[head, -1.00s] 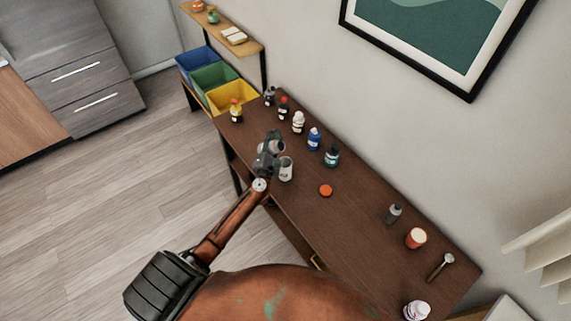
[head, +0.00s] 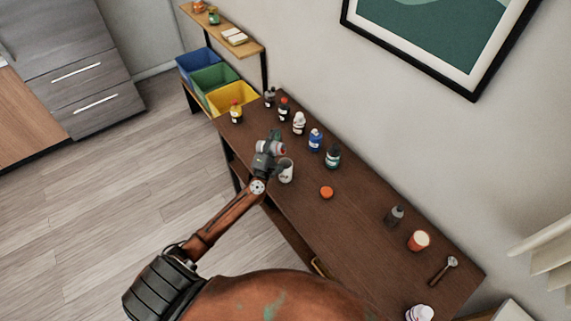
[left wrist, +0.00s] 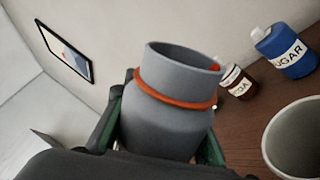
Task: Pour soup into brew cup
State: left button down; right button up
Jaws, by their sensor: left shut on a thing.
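My left gripper (head: 271,148) is shut around a grey open-mouthed soup jar with an orange ring. The jar (left wrist: 165,120) fills the middle of the left wrist view, its rim tilted a little to the right; a bit of orange shows inside the rim. In the head view the gripper mostly hides it. The pale brew cup (head: 286,173) stands upright on the table, just beside and below the gripper. Its open rim also shows at the lower right of the left wrist view (left wrist: 272,150), apart from the jar. My right gripper is not in view.
A round orange lid (head: 326,193) lies on the dark table (head: 355,235). A row of bottles, including a blue sugar bottle (head: 315,139), stands along the back. An orange-and-white container (head: 418,241) and a spoon (head: 444,270) are at the right. The table's middle is mostly clear.

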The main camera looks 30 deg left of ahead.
pick_arm(q)
jog(key=shift+d+f+m+h, duration=0.1)
jog(key=shift+f+m+h, duration=0.05)
jog(key=shift+m, duration=0.4)
jog(key=shift+d+f+m+h, duration=0.1)
jog(key=shift+m+h, duration=0.05)
jog(key=shift+m, duration=0.4)
dwell(0.7)
jog(key=shift+w+d+r+m+h+p, duration=0.15)
jog(key=shift+r+m+h+p, duration=0.1)
jog(key=shift+m+p, duration=0.3)
jog(key=shift+s+d+r+m+h+p, duration=0.1)
jog(key=shift+r+m+h+p, duration=0.2)
jog(key=shift+m, duration=0.35)
dwell(1.2)
jog(key=shift+w+d+f+m+t+b, duration=0.15)
jog(key=shift+f+m+b, duration=0.15)
jog(key=shift+f+m, duration=0.3)
jog(key=shift+s+d+f+m+t+b, duration=0.15)
jog(key=shift+f+m+b, duration=0.15)
jog(key=shift+f+m, duration=0.3)
dwell(0.7)
jog(key=shift+w+h, duration=0.1)
jog(key=shift+h, duration=0.25)
